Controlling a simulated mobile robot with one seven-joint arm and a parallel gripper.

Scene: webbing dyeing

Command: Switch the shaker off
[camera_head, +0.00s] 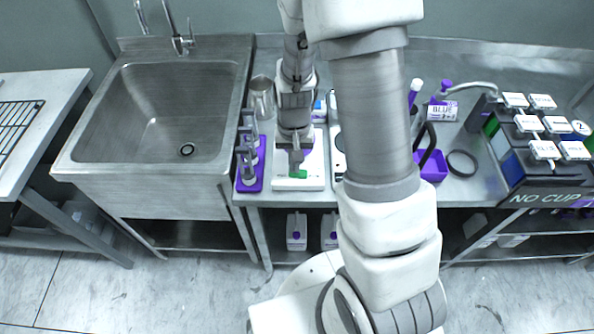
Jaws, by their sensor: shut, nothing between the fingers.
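A white flat device, which looks like the shaker (312,178), sits on the steel bench just right of the sink. A small green part (298,174), possibly its switch, shows on its front. My gripper (296,168) points down over the device, just behind the green part in the picture. It is shut and empty. I cannot tell whether the fingertips touch the green part. My gripper and arm hide much of the device's top, and I cannot read whether it is on or off.
A purple rack (252,180) with metal pieces stands close left of the device. A metal cup (262,95) is behind it. The sink (165,110) lies left. A purple container (432,166), a black ring (462,163) and a labelled dispenser block (543,150) stand right.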

